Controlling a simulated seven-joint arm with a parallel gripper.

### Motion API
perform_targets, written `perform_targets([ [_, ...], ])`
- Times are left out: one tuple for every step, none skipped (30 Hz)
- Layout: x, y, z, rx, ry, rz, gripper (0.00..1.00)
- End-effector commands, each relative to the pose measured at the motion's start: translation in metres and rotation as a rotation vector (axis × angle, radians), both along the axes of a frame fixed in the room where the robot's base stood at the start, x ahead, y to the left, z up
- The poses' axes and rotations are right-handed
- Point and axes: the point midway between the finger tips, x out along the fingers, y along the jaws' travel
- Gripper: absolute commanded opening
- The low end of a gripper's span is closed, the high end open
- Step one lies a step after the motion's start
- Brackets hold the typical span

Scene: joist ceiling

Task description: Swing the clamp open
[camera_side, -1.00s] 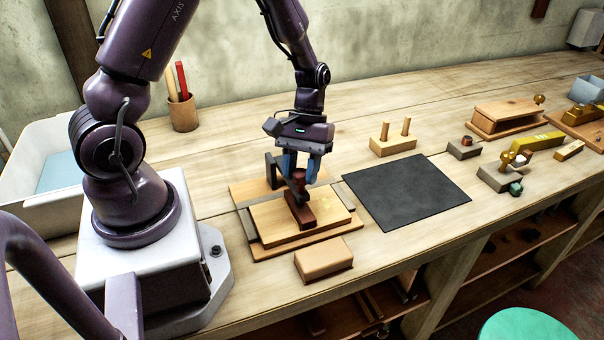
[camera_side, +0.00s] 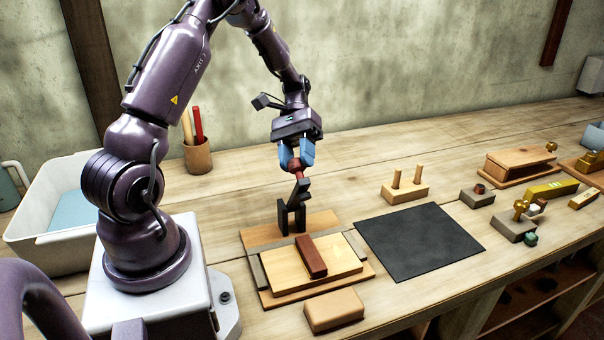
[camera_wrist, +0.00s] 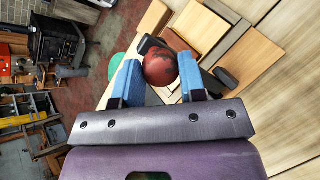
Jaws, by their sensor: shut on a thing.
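The clamp (camera_side: 284,217) is a dark upright bracket at the back edge of a wooden board (camera_side: 345,262). Its dark arm (camera_side: 301,189) stands raised above the bracket, slightly tilted, with a round red knob (camera_side: 294,165) at the top. My gripper (camera_side: 297,160) is shut on the knob, one blue finger on each side. The wrist view shows the red knob (camera_wrist: 160,68) between the blue fingers. A dark red bar (camera_side: 311,257) lies on the board, clear of the clamp arm. The far side of the bracket is hidden.
A tan block (camera_side: 334,310) lies in front of the board. A black mat (camera_side: 420,243) and a pegged wooden block (camera_side: 405,192) are to the right. A pencil cup (camera_side: 197,156) and white bin (camera_side: 45,225) stand left. Several small fixtures are at far right.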

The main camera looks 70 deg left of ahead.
Motion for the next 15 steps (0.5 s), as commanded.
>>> perform_targets([
  [-0.003,0.013,-0.004,0.024,0.005,0.009,0.00],
  [-0.003,0.017,-0.004,0.025,0.006,0.010,0.00],
  [-0.003,0.022,-0.004,0.026,0.007,0.011,0.00],
  [-0.003,0.026,-0.004,0.025,0.008,0.011,0.00],
  [-0.003,0.029,-0.004,0.025,0.009,0.011,0.00],
  [-0.004,0.033,-0.004,0.024,0.010,0.011,0.00],
  [-0.004,0.036,-0.004,0.024,0.010,0.011,0.00],
  [-0.004,0.038,-0.005,0.023,0.012,0.010,0.00],
  [-0.004,0.042,-0.005,0.022,0.013,0.011,0.00],
  [-0.004,0.044,-0.005,0.021,0.013,0.011,0.00],
  [-0.005,0.047,-0.006,0.020,0.013,0.011,0.00],
  [-0.005,0.049,-0.006,0.019,0.014,0.011,0.00],
  [-0.005,0.051,-0.007,0.019,0.014,0.011,0.00],
  [-0.005,0.053,-0.007,0.020,0.014,0.010,0.00],
  [-0.005,0.055,-0.008,0.019,0.015,0.010,0.00],
])
